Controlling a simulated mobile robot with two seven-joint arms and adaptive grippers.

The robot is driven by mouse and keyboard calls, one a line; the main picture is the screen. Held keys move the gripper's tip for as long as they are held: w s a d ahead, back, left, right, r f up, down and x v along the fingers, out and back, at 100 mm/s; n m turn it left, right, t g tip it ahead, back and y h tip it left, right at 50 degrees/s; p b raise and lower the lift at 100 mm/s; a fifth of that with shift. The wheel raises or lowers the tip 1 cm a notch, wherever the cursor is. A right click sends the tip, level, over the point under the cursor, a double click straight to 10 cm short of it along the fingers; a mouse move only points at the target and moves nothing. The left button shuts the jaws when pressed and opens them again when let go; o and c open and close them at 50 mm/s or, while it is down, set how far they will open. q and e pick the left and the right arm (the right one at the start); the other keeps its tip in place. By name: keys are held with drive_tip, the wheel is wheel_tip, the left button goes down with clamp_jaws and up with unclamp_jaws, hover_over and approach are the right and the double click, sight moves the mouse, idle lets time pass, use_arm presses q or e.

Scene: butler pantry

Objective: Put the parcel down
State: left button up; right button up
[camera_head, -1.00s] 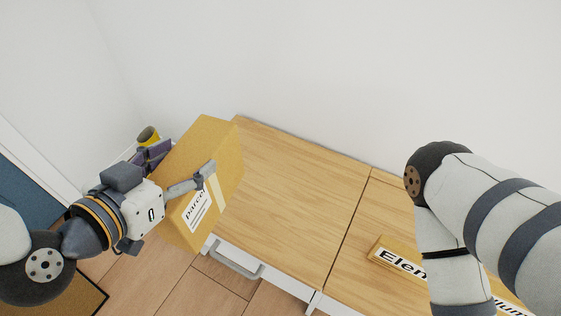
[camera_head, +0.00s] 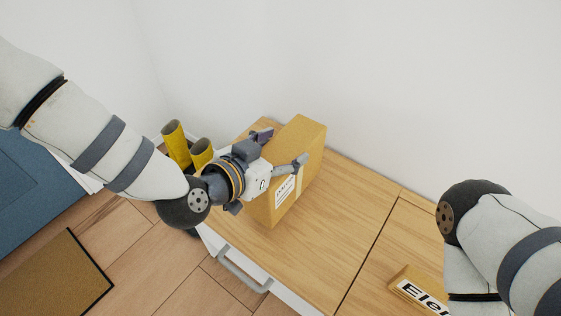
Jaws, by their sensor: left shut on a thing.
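The parcel (camera_head: 303,150) is a brown cardboard box with a white label and a pale tape strip. My left gripper (camera_head: 282,148) is shut on the parcel, with one finger showing across its labelled side and the other at its far left edge. The parcel stands over the left part of the wooden counter top (camera_head: 345,215). I cannot tell whether its bottom touches the wood. My right arm is at the right edge, and its gripper is out of view.
A wooden name block (camera_head: 417,290) with black lettering lies on the counter at the lower right. Yellow boots (camera_head: 176,143) stand on the floor left of the counter. A drawer handle (camera_head: 243,272) juts from the counter front. The counter's middle is clear.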

use_arm(q)
wheel_tip(320, 180, down, 3)
drive_tip(key=shift+f+b, duration=0.1)
drive_tip(key=shift+b, duration=0.35)
drive_tip(key=o, duration=1.9)
drive_tip(key=shift+o, duration=0.2)
drive_tip(key=p+v, duration=0.2)
drive_tip(key=v, duration=1)
drive_tip(key=shift+p, duration=0.3)
